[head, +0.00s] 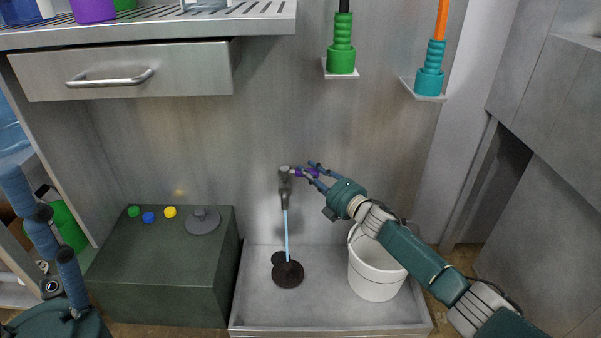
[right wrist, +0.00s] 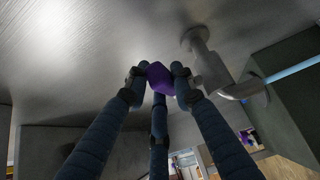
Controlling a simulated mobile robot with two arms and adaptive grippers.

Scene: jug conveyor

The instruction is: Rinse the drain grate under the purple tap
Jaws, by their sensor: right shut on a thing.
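The purple tap handle (head: 306,172) sits on the grey tap (head: 284,176) on the back wall; the right wrist view shows the purple handle (right wrist: 159,78) too. My right gripper (head: 313,171) is shut on this handle. A light-blue stream of water (head: 286,232) runs down from the tap onto a dark round drain grate (head: 289,275) in the grey basin (head: 325,305). A smaller dark round shape overlaps the grate's upper left; I cannot tell whether it is the drain opening. My left gripper (head: 40,225) shows partly at the left edge, its fingers overlapping in view.
A white bucket (head: 374,277) stands at the basin's right, partly behind my right arm. A dark green block (head: 155,275) with coloured buttons and a grey knobbed lid (head: 202,221) stands left of the basin. A closed drawer (head: 120,72) and slatted shelf (head: 180,27) are above.

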